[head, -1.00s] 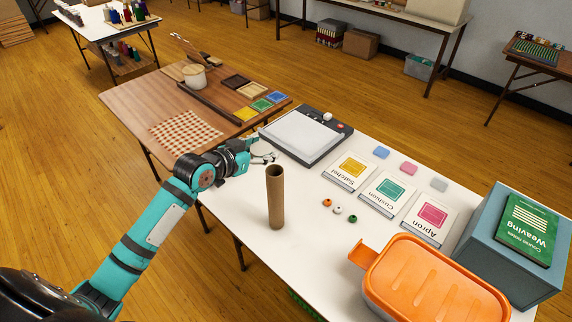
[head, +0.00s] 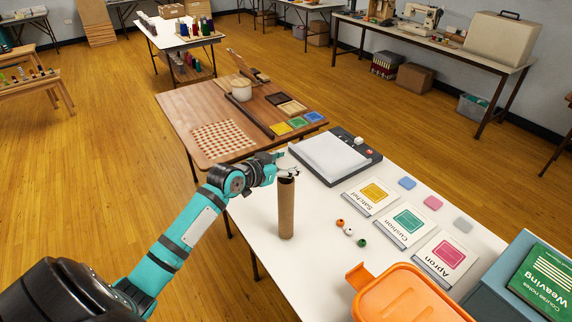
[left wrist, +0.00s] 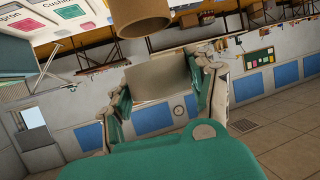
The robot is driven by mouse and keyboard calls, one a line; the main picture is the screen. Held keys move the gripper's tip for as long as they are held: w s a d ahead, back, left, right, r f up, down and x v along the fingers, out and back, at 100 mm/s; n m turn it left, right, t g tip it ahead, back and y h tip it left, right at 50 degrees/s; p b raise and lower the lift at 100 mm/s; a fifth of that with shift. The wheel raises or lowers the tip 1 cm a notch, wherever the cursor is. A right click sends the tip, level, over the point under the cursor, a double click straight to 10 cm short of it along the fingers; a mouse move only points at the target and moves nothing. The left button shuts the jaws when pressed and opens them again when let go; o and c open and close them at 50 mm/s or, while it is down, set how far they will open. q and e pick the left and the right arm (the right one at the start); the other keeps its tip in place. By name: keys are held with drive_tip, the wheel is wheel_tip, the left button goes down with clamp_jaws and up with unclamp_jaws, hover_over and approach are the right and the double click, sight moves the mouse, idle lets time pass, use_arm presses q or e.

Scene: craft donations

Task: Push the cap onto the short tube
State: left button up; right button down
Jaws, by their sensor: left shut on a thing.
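The short tube (head: 286,212) is a brown cardboard cylinder standing upright on the white table, left of the middle. Its top end is just below and in front of my left gripper (head: 288,171) in the head view. In the left wrist view, which is upside down, the tube (left wrist: 140,18) shows at the top edge. There the left fingers (left wrist: 163,88) are shut on a pale grey-beige piece, which looks like the cap (left wrist: 160,80). A small gap shows between it and the tube's end. The cap cannot be made out clearly in the head view. My right gripper is not in view.
On the white table (head: 262,222) are several small beads (head: 348,231), three pattern cards (head: 407,222), a flat grey device (head: 330,156), an orange container (head: 405,295) and a blue box (head: 490,285). A brown table (head: 185,112) adjoins behind. The tube's surroundings are clear.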

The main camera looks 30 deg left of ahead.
use_arm(q)
drive_tip(key=shift+f+b, duration=0.35)
drive_tip(key=shift+f, duration=0.35)
drive_tip(key=shift+a, duration=0.1)
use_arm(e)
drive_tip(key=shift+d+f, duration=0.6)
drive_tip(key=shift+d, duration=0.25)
use_arm(q)
drive_tip(key=shift+f, duration=0.1)
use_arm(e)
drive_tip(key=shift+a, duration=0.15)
use_arm(q)
drive_tip(key=shift+f, duration=0.1)
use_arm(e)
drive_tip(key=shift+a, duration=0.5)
use_arm(q)
drive_tip(key=shift+f, duration=0.3)
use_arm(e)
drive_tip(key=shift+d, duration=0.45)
use_arm(q)
drive_tip(key=shift+f, duration=0.15)
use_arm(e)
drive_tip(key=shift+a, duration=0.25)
